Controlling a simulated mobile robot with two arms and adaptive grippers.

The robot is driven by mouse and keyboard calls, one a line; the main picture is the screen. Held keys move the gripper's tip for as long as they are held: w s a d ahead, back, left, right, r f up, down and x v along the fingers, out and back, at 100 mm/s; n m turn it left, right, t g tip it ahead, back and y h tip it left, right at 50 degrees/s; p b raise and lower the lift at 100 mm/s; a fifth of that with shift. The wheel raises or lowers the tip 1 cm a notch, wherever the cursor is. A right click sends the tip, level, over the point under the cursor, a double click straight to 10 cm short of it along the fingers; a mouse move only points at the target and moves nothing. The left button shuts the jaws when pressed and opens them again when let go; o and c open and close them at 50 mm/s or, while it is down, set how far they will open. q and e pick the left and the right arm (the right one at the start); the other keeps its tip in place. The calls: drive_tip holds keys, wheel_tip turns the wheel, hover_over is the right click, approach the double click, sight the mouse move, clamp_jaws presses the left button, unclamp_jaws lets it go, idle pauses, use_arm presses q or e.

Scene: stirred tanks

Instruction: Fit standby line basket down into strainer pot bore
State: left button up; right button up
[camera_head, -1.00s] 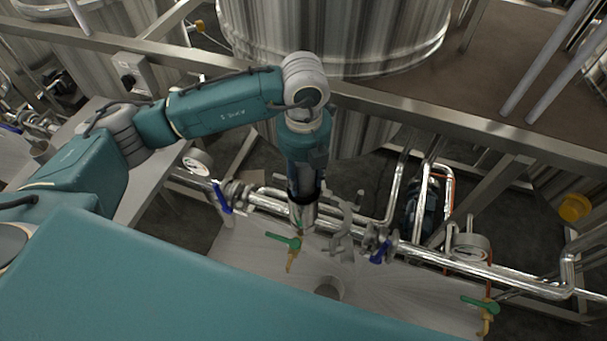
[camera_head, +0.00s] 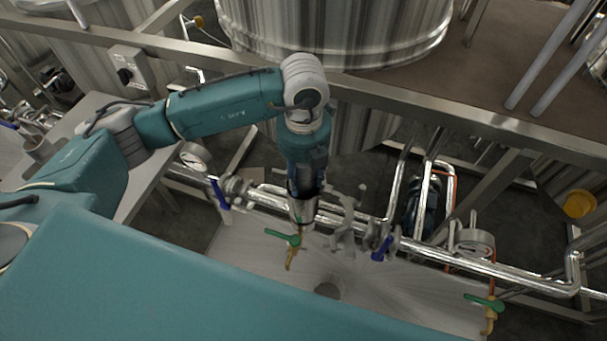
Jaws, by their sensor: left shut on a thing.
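My left arm reaches in from the left, and its gripper (camera_head: 303,194) points down over the pipework above the steel table. It is shut on a shiny steel cylinder, which looks like the standby line basket (camera_head: 302,213). The basket hangs roughly upright; its lower end is close to the pipe run and a green-handled tap. I cannot make out the strainer pot bore; the gripper and basket may hide it. I cannot tell whether the basket touches anything below. My right gripper is not in view.
A green-handled brass tap (camera_head: 288,240) and a blue-handled valve (camera_head: 382,248) flank the basket. A grey round cup-like part (camera_head: 328,290) sits on the table (camera_head: 400,300) in front. A steel rail (camera_head: 440,120) crosses behind.

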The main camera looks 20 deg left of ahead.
use_arm(q)
drive_tip(key=shift+f, duration=0.35)
drive_tip(key=shift+r, duration=0.15)
drive_tip(key=shift+r+p, duration=0.6)
drive_tip(key=shift+r, duration=0.65)
drive_tip(key=shift+b, duration=0.6)
idle(0.9)
drive_tip(key=shift+f, duration=0.2)
drive_tip(key=shift+f+b, duration=0.3)
drive_tip(key=shift+b, duration=0.1)
drive_tip(key=shift+f+b, duration=0.75)
drive_tip(key=shift+f, duration=0.1)
